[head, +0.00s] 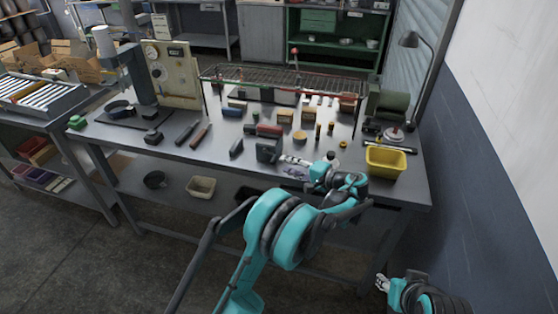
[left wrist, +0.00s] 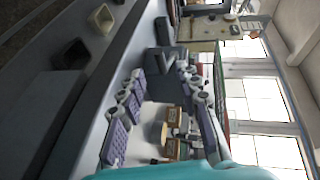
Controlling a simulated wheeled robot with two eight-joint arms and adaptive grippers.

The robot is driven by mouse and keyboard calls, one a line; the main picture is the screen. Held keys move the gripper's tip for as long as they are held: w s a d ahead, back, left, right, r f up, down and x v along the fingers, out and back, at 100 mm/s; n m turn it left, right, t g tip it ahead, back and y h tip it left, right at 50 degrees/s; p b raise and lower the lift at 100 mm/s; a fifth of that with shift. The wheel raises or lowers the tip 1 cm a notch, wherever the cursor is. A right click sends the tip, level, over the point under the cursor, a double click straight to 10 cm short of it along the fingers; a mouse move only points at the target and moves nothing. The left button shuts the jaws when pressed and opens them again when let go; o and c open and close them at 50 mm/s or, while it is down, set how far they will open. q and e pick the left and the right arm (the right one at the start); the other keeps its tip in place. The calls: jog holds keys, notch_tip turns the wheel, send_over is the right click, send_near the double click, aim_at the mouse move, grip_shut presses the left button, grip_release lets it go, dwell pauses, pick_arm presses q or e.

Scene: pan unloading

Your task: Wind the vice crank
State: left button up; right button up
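The vice (head: 268,150), a dark grey block with a reddish part behind it, stands at the bench's front edge in the head view. A dark grey angular body that looks like the vice (left wrist: 170,56) shows just beyond my left fingertips in the left wrist view. Its crank cannot be made out clearly. My left gripper (head: 294,166) is just right of the vice at the bench front. In the left wrist view my left gripper (left wrist: 160,76) has its two purple-padded fingers spread apart with nothing clearly held. My right gripper (head: 381,283) is low at the right, off the bench; its opening is unclear.
A yellow bin (head: 386,161) stands right of my left arm. Several small blocks and tools lie on the bench (head: 218,160), with a wire rack (head: 265,76) behind. A drill press (head: 138,78) stands at left. A wall closes off the right side.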

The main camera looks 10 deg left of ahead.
aim_at(273, 159)
pick_arm(q)
jog(key=b+x, duration=0.2)
jog(key=x, duration=0.4)
jog(key=shift+a+f, duration=0.2)
jog(key=shift+a, duration=0.05)
jog(key=shift+w+a, duration=0.25)
jog(key=shift+a, duration=0.15)
grip_shut()
